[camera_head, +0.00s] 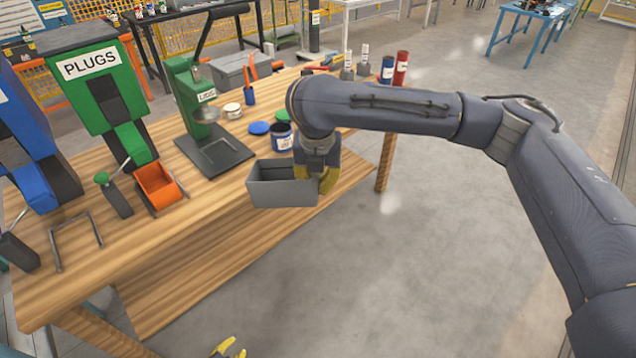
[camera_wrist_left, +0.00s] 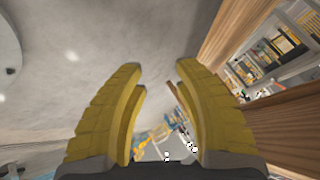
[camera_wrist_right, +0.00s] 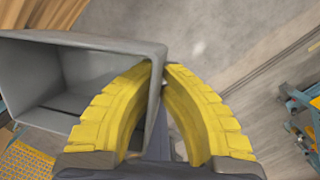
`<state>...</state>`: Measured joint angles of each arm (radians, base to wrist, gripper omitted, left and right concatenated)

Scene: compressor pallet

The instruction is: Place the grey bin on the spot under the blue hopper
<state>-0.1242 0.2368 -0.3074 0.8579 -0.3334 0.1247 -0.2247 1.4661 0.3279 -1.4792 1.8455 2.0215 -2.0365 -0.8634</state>
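The grey bin (camera_head: 284,193) is an empty open box at the front edge of the wooden bench, in line with the scale-like press. My right gripper (camera_head: 328,178) is at its right end. In the right wrist view its yellow fingers (camera_wrist_right: 164,70) close on the wall of the bin (camera_wrist_right: 95,45), one inside and one outside. I cannot tell whether the bin touches the bench. The blue hopper (camera_head: 28,125) stands at the far left. A bare metal frame (camera_head: 76,224) stands on the bench before it. My left gripper (camera_head: 228,350) is low at the bottom edge; its fingers (camera_wrist_left: 158,68) are apart and empty.
The green PLUGS hopper (camera_head: 97,85) has an orange bin (camera_head: 160,187) under it. A dark lever block (camera_head: 116,195) stands between that bin and the frame. A green press (camera_head: 190,90) on a black base, a blue tin (camera_head: 281,137) and a blue lid (camera_head: 259,128) are behind the grey bin.

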